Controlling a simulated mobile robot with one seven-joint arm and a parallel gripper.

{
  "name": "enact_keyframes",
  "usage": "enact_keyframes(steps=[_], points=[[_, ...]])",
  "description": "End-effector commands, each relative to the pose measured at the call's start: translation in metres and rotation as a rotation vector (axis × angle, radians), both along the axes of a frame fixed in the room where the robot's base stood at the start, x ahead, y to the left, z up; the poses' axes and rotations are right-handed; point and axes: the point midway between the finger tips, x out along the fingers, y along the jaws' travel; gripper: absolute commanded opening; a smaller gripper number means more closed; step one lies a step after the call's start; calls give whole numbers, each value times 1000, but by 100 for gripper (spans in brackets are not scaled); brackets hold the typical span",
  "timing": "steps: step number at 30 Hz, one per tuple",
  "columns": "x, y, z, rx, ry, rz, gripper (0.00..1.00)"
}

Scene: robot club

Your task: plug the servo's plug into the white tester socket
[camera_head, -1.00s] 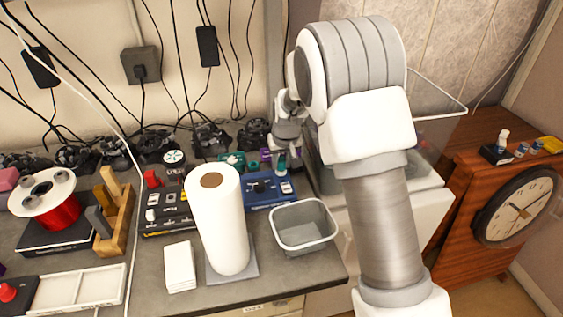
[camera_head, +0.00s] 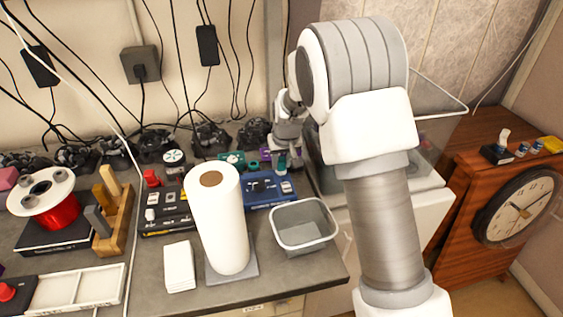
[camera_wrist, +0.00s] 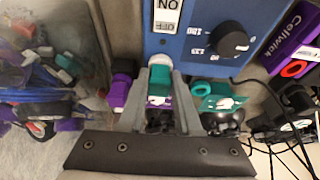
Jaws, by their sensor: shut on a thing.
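The blue servo tester (camera_head: 258,194) stands on the bench behind the grey bin. In the wrist view its blue face (camera_wrist: 204,44) shows a black dial and an ON/OFF label. My gripper (camera_wrist: 159,92) is shut on a teal plug (camera_wrist: 158,85) at the tester's edge. A white piece (camera_wrist: 159,61), apparently the white socket, sits right at the plug's front end. I cannot tell whether the plug is inside it or only against it. In the head view my gripper (camera_head: 282,160) is at the tester's back right corner, partly hidden by my arm.
A purple plug (camera_wrist: 120,91) lies close left of my fingers; a teal part (camera_wrist: 218,97) is close right. A clear bin (camera_wrist: 50,75) of coloured parts is further left. The grey bin (camera_head: 304,242) and a paper roll (camera_head: 218,225) stand in front of the tester.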

Motion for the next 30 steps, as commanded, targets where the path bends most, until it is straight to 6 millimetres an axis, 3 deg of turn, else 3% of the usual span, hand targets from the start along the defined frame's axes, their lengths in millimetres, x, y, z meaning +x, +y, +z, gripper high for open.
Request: enact_keyframes(steps=[12, 13, 18, 30], points=[[-1, 0, -3, 0, 2, 0, 0], [-1, 0, -3, -1, 3, 0, 36], [-1, 0, -3, 0, 2, 0, 66], [-2, 0, 4, 0, -1, 0, 67]])
